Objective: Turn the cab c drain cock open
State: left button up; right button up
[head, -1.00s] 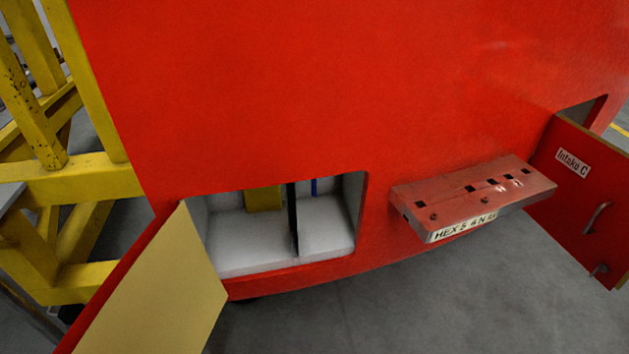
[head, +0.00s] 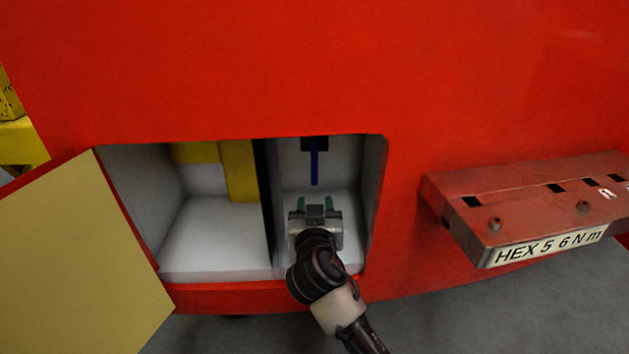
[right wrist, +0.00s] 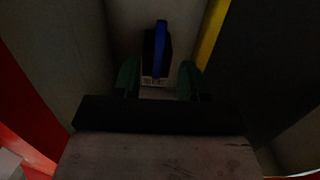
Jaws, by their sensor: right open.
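The drain cock shows as a blue lever (head: 314,162) hanging straight down from a dark block (head: 314,143) in the right compartment of the open hatch. My right gripper (head: 316,203) is inside that compartment, just below the lever's lower end, open, with green fingertips pointing inward. In the right wrist view the blue lever (right wrist: 160,48) stands ahead, between and beyond the two green fingers (right wrist: 160,80), with a dark block with a pale label behind it. The fingers do not appear to touch the lever. My left gripper is not in view.
A dark divider (head: 269,205) separates the compartment from a left one with a yellow part (head: 238,172). The tan inner face of the hatch door (head: 75,255) stands open at left. A red tool shelf (head: 530,195) labelled "HEX 5 6 Nm" juts out at right.

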aim_at(314, 174)
jog(key=w, duration=0.3)
jog(key=w+r, duration=0.1)
jog(key=w, duration=0.2)
jog(key=w+b, duration=0.1)
jog(key=w, duration=0.2)
jog(key=shift+w+a+r, duration=0.1)
jog(key=shift+r, duration=0.05)
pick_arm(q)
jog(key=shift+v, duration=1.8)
pick_arm(e)
jog(key=shift+w, duration=0.65)
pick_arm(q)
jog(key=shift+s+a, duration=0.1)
pick_arm(e)
jog(key=shift+c, duration=0.4)
grip_shut()
